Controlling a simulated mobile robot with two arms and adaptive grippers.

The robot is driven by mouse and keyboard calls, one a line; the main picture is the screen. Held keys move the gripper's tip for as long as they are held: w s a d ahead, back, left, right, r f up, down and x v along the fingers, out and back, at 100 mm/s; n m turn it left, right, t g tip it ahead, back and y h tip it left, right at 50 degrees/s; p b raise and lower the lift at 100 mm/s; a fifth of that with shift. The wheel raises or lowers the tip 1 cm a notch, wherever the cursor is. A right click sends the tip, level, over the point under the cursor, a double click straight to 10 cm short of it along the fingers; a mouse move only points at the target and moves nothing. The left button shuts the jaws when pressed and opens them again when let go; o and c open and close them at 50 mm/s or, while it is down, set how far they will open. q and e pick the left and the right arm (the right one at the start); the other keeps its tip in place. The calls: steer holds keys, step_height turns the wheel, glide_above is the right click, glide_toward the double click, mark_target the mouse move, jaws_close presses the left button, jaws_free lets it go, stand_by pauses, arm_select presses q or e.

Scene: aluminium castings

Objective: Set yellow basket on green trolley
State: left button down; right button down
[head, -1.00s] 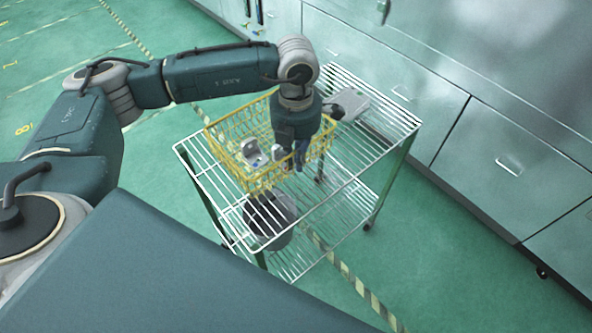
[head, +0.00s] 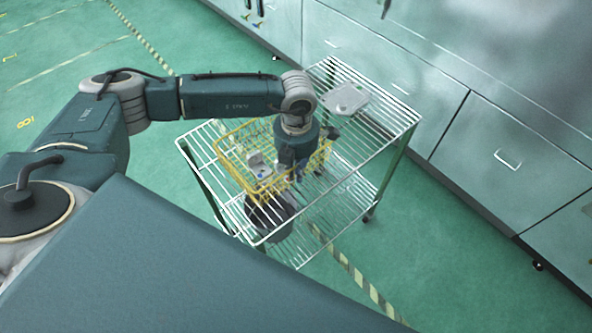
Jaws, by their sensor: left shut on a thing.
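The yellow wire basket (head: 232,143) is at the top shelf of the trolley, toward its left side. Whether its base touches the shelf wires is hard to tell. A grey metal casting (head: 257,162) lies inside it. The trolley (head: 300,222) has white wire shelves and green legs. My left gripper (head: 297,174) points down at the basket's right part and is shut on the basket; the exact contact is partly hidden by the gripper itself. My right gripper is not in view.
A light grey flat part (head: 345,98) lies on the top shelf's far corner. A dark bucket (head: 270,217) stands on the lower shelf. Metal cabinets (head: 470,130) run behind and to the right of the trolley. The top shelf's right part is bare.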

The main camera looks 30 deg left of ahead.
arm_select(q)
steer(key=c, duration=1.8)
jaws_free()
steer(key=shift+c, duration=0.2)
steer(key=shift+r, duration=0.55)
step_height(320, 180, up, 10)
steer(key=b, duration=0.3)
steer(key=shift+d+f+b, duration=0.1)
steer(key=shift+f+b, duration=0.05)
steer(key=shift+b, duration=0.2)
steer(key=shift+r, duration=0.75)
steer(key=shift+f, duration=0.1)
